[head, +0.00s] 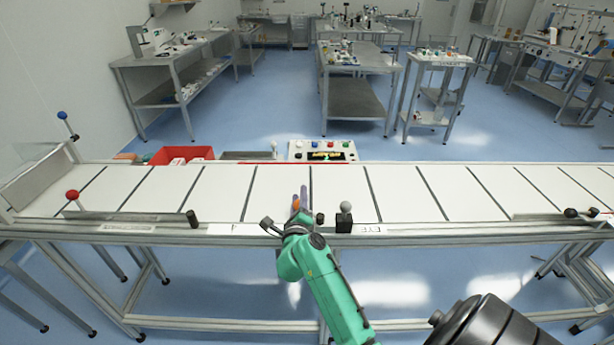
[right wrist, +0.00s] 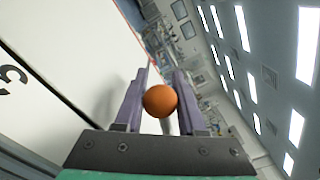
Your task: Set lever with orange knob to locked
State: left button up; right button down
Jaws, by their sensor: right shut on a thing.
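The orange knob (right wrist: 160,101) of the lever sits between the two purple-grey fingers of my right gripper (right wrist: 160,85) in the right wrist view. A short piece of the pale lever rod shows below the knob, between the fingers. In the head view the knob (head: 295,204) is a small orange spot between the fingers of my right gripper (head: 299,202), at the front edge of the white conveyor table (head: 280,190). The right gripper is shut on the lever at its knob. The lever's base and any locked marking are hidden by my green arm. My left gripper is not in view.
A grey-knobbed lever (head: 346,208) on a black block stands just right of my gripper. A dark post (head: 192,218) and a red-knobbed lever (head: 72,195) are farther left. A red bin (head: 182,154) and a button panel (head: 323,150) stand behind the conveyor.

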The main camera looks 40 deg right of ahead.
jog(key=a+n+t+y+p, duration=0.1)
jog(key=p, duration=0.1)
jog(key=a+n+t+y+p, duration=0.1)
jog(key=y+p, duration=0.1)
jog(key=shift+s+r+n+y, duration=0.2)
jog(key=shift+r+n+y, duration=0.1)
jog(key=shift+r+n, duration=0.1)
jog(key=shift+s+a+f+n+t+y+p, duration=0.2)
jog(key=shift+a+n+t+y+p, duration=0.5)
jog(key=shift+y, duration=0.5)
pick_arm(q)
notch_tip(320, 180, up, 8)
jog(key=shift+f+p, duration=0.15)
jog(key=shift+p, duration=0.15)
pick_arm(e)
jog(key=shift+s+a+f+n+y, duration=0.15)
jog(key=shift+a+n+y, duration=0.15)
jog(key=shift+n+y, duration=0.25)
jog(key=shift+s+a+n+y, duration=0.25)
jog(key=shift+n+y, duration=0.15)
jog(key=shift+y, duration=0.4)
jog(key=shift+s+a+f+n+y, duration=0.1)
jog(key=shift+a+n+y, duration=0.2)
jog(key=shift+n+y, duration=0.25)
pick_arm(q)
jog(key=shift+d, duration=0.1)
pick_arm(e)
jog(key=c, duration=0.5)
grip_release()
